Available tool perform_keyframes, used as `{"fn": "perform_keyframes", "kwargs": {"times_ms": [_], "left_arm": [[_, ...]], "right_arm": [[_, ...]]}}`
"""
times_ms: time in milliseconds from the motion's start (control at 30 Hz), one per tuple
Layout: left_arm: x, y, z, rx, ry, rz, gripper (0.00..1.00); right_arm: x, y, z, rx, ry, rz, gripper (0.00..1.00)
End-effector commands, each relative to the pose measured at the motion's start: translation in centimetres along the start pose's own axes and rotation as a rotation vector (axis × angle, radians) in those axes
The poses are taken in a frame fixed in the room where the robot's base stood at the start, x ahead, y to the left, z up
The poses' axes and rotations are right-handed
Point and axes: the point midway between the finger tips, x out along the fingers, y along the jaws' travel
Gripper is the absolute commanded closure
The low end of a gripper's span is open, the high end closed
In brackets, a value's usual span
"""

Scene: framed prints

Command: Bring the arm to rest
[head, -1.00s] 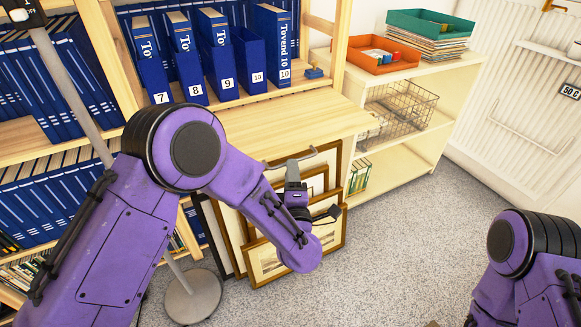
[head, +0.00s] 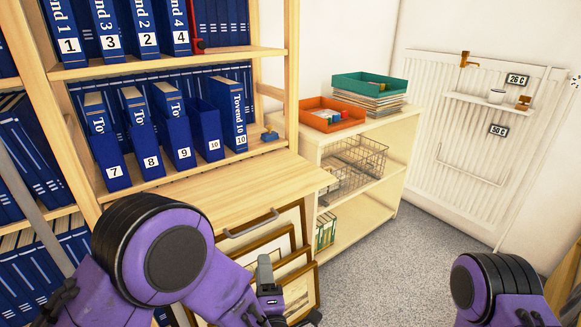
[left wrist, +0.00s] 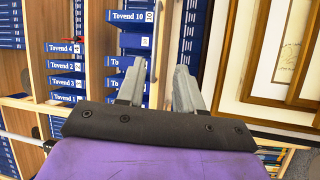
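My left arm reaches in from the lower left of the head view. Its gripper (head: 268,290) shows partly at the bottom, in front of the framed prints (head: 298,292) that lean below the wooden desk board. In the left wrist view the two grey fingers (left wrist: 160,70) stand apart with nothing between them. The framed prints (left wrist: 288,50) are at the right there, apart from the fingers in the picture. In the head view only part of my right arm shows at the lower right; its gripper is out of frame.
A wooden shelf (head: 272,62) with numbered blue binders (head: 230,115) stands behind the left arm. A low cream cabinet (head: 385,150) holds an orange tray (head: 332,116), a teal tray (head: 368,86) and a wire basket (head: 355,165). A radiator (head: 440,110) is at the right. Grey floor (head: 375,260) lies open between the arms.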

Motion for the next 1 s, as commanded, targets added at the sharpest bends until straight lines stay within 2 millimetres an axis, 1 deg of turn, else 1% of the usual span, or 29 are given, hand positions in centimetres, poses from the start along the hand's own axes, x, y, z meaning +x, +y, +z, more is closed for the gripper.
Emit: {"fn": "perform_keyframes", "kwargs": {"times_ms": [33, 67, 100, 133, 167, 200, 267, 300, 367, 400, 467, 500, 567, 600, 667, 700, 733, 767, 800, 1000], "left_arm": [[-0.3, -0.8, 0.9, 0.084, -0.066, -0.031, 0.64], [-0.5, -1.8, 1.2, 0.169, -0.123, -0.058, 0.64], [-0.8, -3.9, 0.8, 0.309, -0.2, -0.116, 0.64], [-1.3, -6.3, 0.1, 0.424, -0.264, -0.179, 0.64], [-2.1, -8.9, -1.1, 0.532, -0.326, -0.251, 0.64], [-3.5, -12.1, -2.7, 0.647, -0.402, -0.342, 0.64], [-6.0, -16.2, -5.4, 0.778, -0.498, -0.471, 0.64], [-7.8, -18.5, -7.2, 0.848, -0.559, -0.554, 0.64], [-10.6, -21.3, -9.9, 0.927, -0.635, -0.67, 0.64], [-12.4, -22.8, -11.6, 0.965, -0.677, -0.74, 0.64], [-15.0, -24.5, -13.9, 1.006, -0.73, -0.835, 0.64], [-16.7, -25.4, -15.4, 1.027, -0.76, -0.896, 0.64], [-19.2, -26.5, -17.6, 1.05, -0.796, -0.981, 0.64], [-20.6, -27.1, -19.0, 1.056, -0.803, -1.033, 0.64], [-22.8, -27.7, -21.1, 1.065, -0.809, -1.111, 0.64], [-24.3, -28.1, -22.5, 1.068, -0.807, -1.161, 0.64], [-25.4, -28.5, -23.4, 1.069, -0.807, -1.197, 0.64], [-26.8, -28.9, -23.9, 1.064, -0.816, -1.232, 0.64], [-26.0, -26.1, -24.1, 1.065, -0.816, -1.22, 0.64], [-24.9, -19.7, -25.0, 1.065, -0.813, -1.214, 0.64]], "right_arm": [[0.0, 0.0, 0.0, 0.0, 0.0, 0.0, 0.57], [0.0, 0.0, 0.0, 0.0, 0.0, 0.0, 0.57], [0.0, 0.0, 0.0, 0.0, 0.0, 0.0, 0.57], [0.0, 0.0, 0.0, 0.0, 0.0, 0.0, 0.57], [0.0, 0.0, 0.0, 0.0, 0.0, 0.0, 0.57], [0.0, 0.0, 0.0, 0.0, 0.0, 0.0, 0.57], [0.0, 0.0, 0.0, 0.0, 0.0, 0.0, 0.57], [0.0, 0.0, 0.0, 0.0, 0.0, 0.0, 0.57], [0.0, 0.0, 0.0, 0.0, 0.0, 0.0, 0.57], [0.0, 0.0, 0.0, 0.0, 0.0, 0.0, 0.57], [0.0, 0.0, 0.0, 0.0, 0.0, 0.0, 0.57], [0.0, 0.0, 0.0, 0.0, 0.0, 0.0, 0.57], [0.0, 0.0, 0.0, 0.0, 0.0, 0.0, 0.57], [0.0, 0.0, 0.0, 0.0, 0.0, 0.0, 0.57], [0.0, 0.0, 0.0, 0.0, 0.0, 0.0, 0.57], [0.0, 0.0, 0.0, 0.0, 0.0, 0.0, 0.57], [0.0, 0.0, 0.0, 0.0, 0.0, 0.0, 0.57], [0.0, 0.0, 0.0, 0.0, 0.0, 0.0, 0.57], [-2.5, 0.3, -1.0, 0.0, -0.001, 0.001, 0.57], [-8.5, 0.8, -3.5, 0.0, 0.0, 0.0, 0.57]]}}
